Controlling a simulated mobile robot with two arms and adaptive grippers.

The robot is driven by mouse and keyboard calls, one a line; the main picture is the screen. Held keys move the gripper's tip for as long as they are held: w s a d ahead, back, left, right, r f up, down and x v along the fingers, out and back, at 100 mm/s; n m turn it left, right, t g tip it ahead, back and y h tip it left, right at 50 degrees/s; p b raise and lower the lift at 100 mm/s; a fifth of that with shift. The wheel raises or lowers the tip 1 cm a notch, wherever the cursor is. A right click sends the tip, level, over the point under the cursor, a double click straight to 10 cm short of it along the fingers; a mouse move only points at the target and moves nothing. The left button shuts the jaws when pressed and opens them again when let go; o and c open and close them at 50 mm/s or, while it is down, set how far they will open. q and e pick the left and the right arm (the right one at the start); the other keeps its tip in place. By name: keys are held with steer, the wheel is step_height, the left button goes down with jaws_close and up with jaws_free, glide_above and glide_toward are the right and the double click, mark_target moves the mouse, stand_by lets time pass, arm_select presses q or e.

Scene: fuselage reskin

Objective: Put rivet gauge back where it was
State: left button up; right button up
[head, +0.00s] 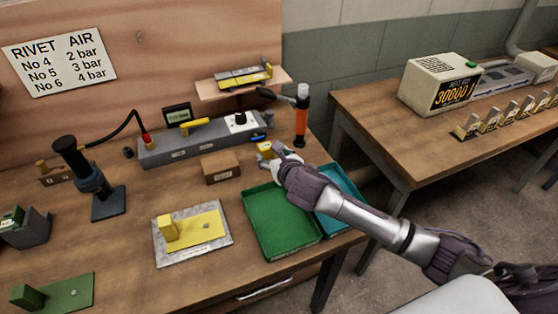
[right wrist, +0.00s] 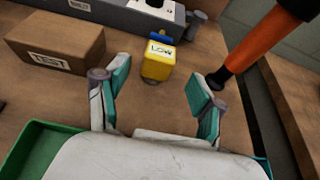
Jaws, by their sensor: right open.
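Nothing in view is labelled as the rivet gauge, so I cannot tell for sure which item it is. A small yellow block with a label reading "LOW" and a blue part behind it (right wrist: 158,62) stands on the bench; it also shows in the head view (head: 264,146). My right gripper (right wrist: 157,90) is open, with its fingers either side of the space just in front of the yellow block, holding nothing. My left gripper is not in view.
A brown "TEST" box (head: 221,167) stands left of the yellow block, and an orange-handled hammer (head: 301,120) stands right. A grey long fixture (head: 190,146) lies behind. Green (head: 270,232) and teal (head: 345,190) trays are in front. A shelf (head: 220,92) holds a yellow-and-grey item.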

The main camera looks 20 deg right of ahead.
steer(key=v, duration=0.4)
steer(key=shift+s+r, duration=0.1)
steer(key=shift+s, duration=0.3)
